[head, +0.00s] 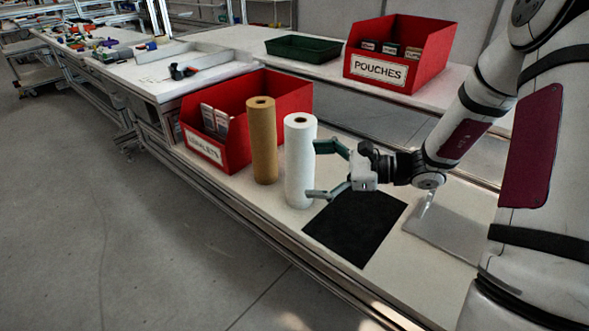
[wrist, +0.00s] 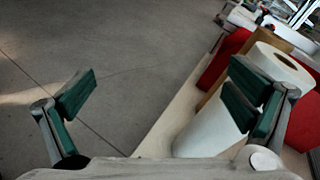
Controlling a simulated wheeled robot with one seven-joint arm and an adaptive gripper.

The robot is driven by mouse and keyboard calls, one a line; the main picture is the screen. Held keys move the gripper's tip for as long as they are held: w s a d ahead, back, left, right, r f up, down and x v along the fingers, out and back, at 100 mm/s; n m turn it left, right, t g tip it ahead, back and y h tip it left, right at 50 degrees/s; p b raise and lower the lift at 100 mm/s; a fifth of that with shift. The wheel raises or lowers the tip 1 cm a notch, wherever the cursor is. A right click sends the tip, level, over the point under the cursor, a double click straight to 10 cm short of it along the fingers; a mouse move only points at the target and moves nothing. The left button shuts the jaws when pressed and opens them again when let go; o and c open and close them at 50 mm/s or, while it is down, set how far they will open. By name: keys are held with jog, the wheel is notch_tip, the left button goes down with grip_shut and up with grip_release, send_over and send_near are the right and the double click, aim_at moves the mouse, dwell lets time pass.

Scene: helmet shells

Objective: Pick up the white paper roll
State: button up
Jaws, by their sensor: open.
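The white paper roll (head: 299,165) stands upright on the bench in the head view, beside the brown paper roll (head: 262,140). My gripper (head: 318,170) is open at the right side of the white roll, its green fingers spread at different heights. In the wrist view the white roll (wrist: 207,134) is at the right, partly behind the right-hand finger. The space between the fingers (wrist: 160,95) shows mostly floor and bench edge. I cannot tell whether a finger touches the roll.
A red bin labelled leaflets (head: 215,152) stands behind and left of the rolls. A black mat (head: 355,228) lies in front. A red pouches bin (head: 400,52) and a green tray (head: 303,49) sit on the rear bench. The bench's front edge is near the rolls.

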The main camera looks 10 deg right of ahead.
aim_at(312, 171)
jog(key=w+d+f+m+t+h+b, duration=0.1)
jog(key=w+d+f+m+t+b, duration=0.1)
jog(key=w+d+f+m+t, duration=0.25)
jog(key=w+d+f+m+t+h+b, duration=0.2)
jog(key=d+f+m, duration=0.25)
jog(key=f, duration=0.25)
jog(key=shift+n, duration=0.3)
jog(key=b+x, duration=0.1)
jog(key=x, duration=0.7)
jog(key=shift+w+d+f, duration=0.1)
jog(key=shift+w+d, duration=0.05)
jog(key=shift+d, duration=0.05)
jog(key=b+x, duration=0.2)
jog(key=x, duration=0.2)
jog(key=shift+w+a+f, duration=0.2)
jog(key=shift+w+a, duration=0.25)
jog(key=shift+w, duration=0.1)
jog(key=shift+r, duration=0.2)
jog(key=c, duration=2.1)
